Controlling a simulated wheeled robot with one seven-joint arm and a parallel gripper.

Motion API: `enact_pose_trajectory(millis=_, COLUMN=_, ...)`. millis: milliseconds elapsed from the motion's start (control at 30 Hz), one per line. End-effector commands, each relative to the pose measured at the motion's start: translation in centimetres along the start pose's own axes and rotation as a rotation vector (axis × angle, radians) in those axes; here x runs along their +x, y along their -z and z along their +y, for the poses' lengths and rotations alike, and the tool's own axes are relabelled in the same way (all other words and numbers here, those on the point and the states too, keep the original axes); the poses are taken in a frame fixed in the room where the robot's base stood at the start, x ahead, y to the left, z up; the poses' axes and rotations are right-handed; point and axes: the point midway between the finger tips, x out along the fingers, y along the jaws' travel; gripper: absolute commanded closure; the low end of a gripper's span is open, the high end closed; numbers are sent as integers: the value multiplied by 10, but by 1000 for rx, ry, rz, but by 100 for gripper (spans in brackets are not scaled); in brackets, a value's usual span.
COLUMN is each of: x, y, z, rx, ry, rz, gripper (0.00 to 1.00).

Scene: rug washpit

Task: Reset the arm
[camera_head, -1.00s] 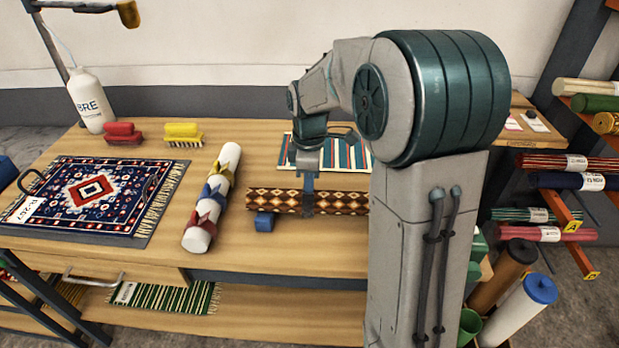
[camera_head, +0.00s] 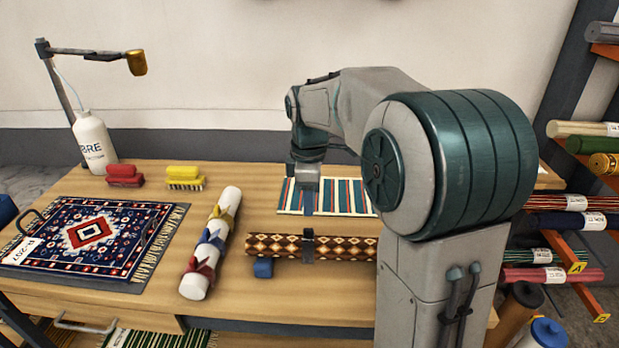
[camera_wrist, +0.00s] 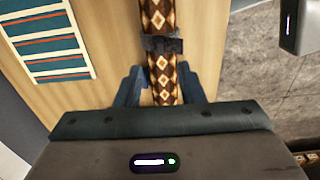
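My gripper (camera_head: 308,212) hangs just above a brown diamond-patterned rug roll (camera_head: 345,248) on the wooden table. In the wrist view my gripper (camera_wrist: 161,80) is open. Its two blue-grey fingers are wide apart, one on each side of the roll (camera_wrist: 159,14) as seen from above, with nothing held. A dark strap (camera_head: 308,246) wraps the roll beneath the gripper. In the head view a small gap shows between the fingers and the roll. My arm is bent and reaches out over the table.
A blue block (camera_head: 263,267) sits at the roll's near left side. A white roll with coloured ties (camera_head: 211,243) lies to the left. A striped rug (camera_head: 345,196) lies behind. A patterned rug (camera_head: 95,238), brushes (camera_head: 185,178) and a bottle (camera_head: 94,143) are farther left. A rack of rolls (camera_head: 570,222) stands right.

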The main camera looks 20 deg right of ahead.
Motion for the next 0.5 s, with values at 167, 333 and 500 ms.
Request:
enact_pose_trajectory(millis=167, x=-36, y=0, z=0, rx=1, ry=-2, rz=1, gripper=65)
enact_pose_trajectory(millis=333, x=-53, y=0, z=0, rx=2, ry=-1, rz=1, gripper=65)
enact_pose_trajectory(millis=500, x=-56, y=-4, z=-16, rx=87, ry=-18, rz=0, gripper=65)
